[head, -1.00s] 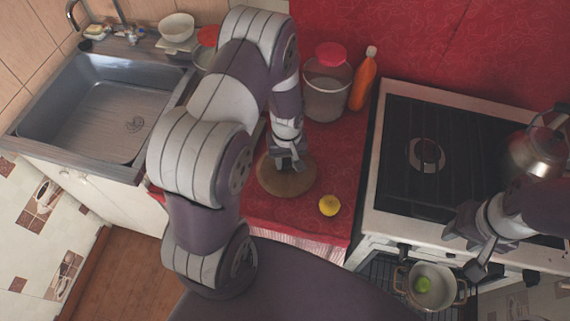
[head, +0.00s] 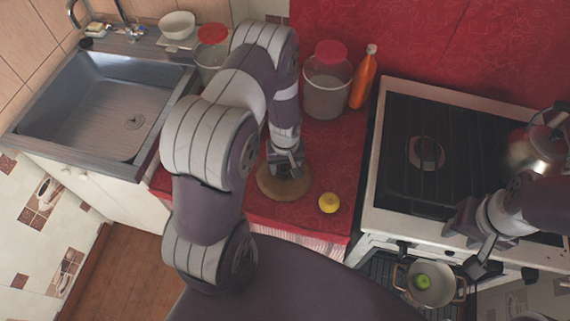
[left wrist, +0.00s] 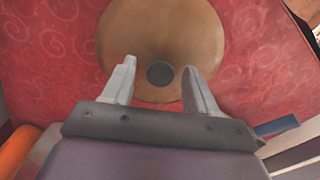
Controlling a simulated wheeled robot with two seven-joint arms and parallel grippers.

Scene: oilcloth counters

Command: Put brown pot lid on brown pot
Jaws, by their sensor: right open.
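The brown pot lid (head: 270,187) lies flat on the red counter, a round tan-brown disc. In the left wrist view the lid (left wrist: 120,30) shows a dark round knob (left wrist: 160,73) at its middle. My left gripper (head: 287,172) is over the lid. In the left wrist view its two fingers (left wrist: 160,68) are apart, one on each side of the knob, not closed on it. The pot (head: 440,294), pale inside with brown handles, sits low before the stove with a green round fruit (head: 423,281) in it. My right gripper (head: 464,250) is open and empty above the pot.
A yellow lemon (head: 329,203) lies right of the lid. A red-lidded jar (head: 327,88) and an orange bottle (head: 364,80) stand behind. The stove (head: 400,150) carries a kettle (head: 538,150). The sink (head: 100,110) is at left.

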